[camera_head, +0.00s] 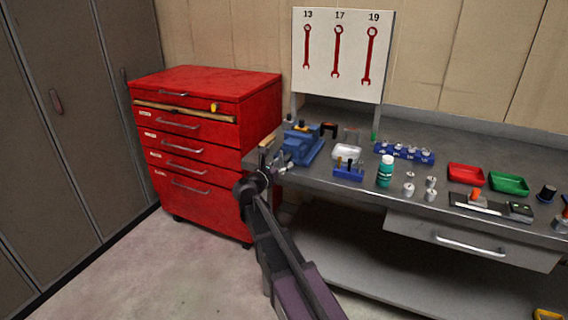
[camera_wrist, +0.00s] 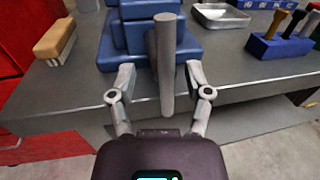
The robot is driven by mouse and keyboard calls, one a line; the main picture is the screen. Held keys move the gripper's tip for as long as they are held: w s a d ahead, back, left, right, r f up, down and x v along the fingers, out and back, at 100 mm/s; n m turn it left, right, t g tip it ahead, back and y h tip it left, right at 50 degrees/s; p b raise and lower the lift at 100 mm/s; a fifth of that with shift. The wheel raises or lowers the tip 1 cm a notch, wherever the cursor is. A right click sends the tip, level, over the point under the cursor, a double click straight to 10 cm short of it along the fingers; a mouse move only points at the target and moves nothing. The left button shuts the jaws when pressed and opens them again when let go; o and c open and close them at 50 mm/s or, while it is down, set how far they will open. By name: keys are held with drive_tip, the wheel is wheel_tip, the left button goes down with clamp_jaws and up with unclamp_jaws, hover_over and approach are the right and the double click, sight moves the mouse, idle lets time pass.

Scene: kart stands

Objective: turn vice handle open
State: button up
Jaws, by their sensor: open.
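The blue vice (camera_head: 303,148) is mounted at the left front corner of the grey workbench. In the wrist view the vice (camera_wrist: 118,48) fills the upper middle. Its grey bar handle (camera_wrist: 166,60) runs up and down in the picture, in front of the blue body. My gripper (camera_wrist: 160,72) is open, with one finger on each side of the handle and a visible gap on both sides. In the head view my gripper (camera_head: 266,160) is at the vice's front, and the handle is too small to make out there.
A wooden-backed brush (camera_wrist: 55,38) lies left of the vice. A metal tray (camera_wrist: 222,16) and a blue holder (camera_wrist: 280,50) stand to the right. A red tool cabinet (camera_head: 205,150) stands left of the workbench (camera_head: 330,182). Bottle (camera_head: 385,172) and bins are further right.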

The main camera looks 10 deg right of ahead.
drive_tip(key=shift+w+d, duration=0.35)
drive_tip(key=shift+d, duration=0.05)
drive_tip(key=shift+c, duration=0.2)
clamp_jaws()
